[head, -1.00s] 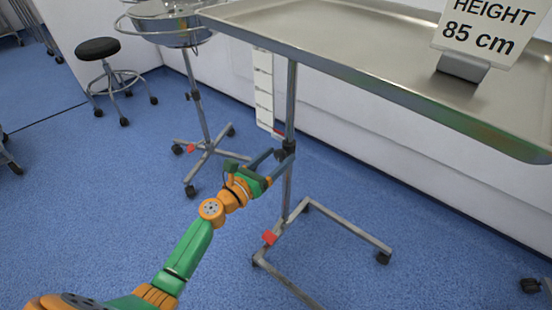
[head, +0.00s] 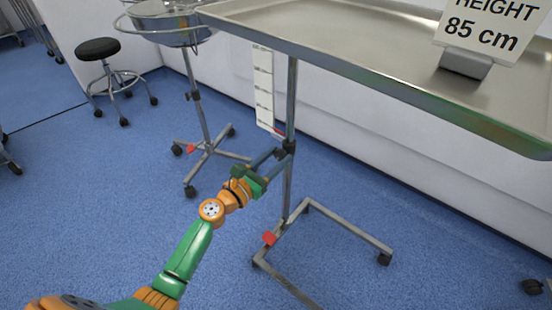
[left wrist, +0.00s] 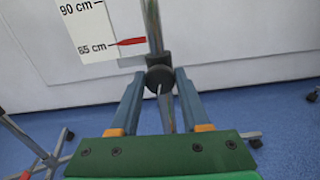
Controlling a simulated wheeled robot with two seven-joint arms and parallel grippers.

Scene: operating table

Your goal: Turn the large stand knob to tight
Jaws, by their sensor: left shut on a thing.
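The stand (head: 290,100) is a metal pole on a wheeled frame, carrying a steel tray (head: 380,75). A dark round knob (left wrist: 160,78) sits on the pole; in the head view it is small and partly covered by my gripper. My left gripper (left wrist: 158,76) reaches the pole from the front, its two blue-grey fingers on either side of the knob and shut on it. It also shows in the head view (head: 283,155). A white scale card (left wrist: 88,28) stands beside the pole, with a red pointer (left wrist: 131,41) at the 85 cm mark. My right gripper is not in view.
A sign (head: 485,28) on the tray reads HEIGHT 85 cm. A second wheeled stand with a basin (head: 175,28) and a black stool (head: 98,48) are at the left. The stand's base (head: 345,230) has a red pedal (head: 269,237). Blue floor is open in front.

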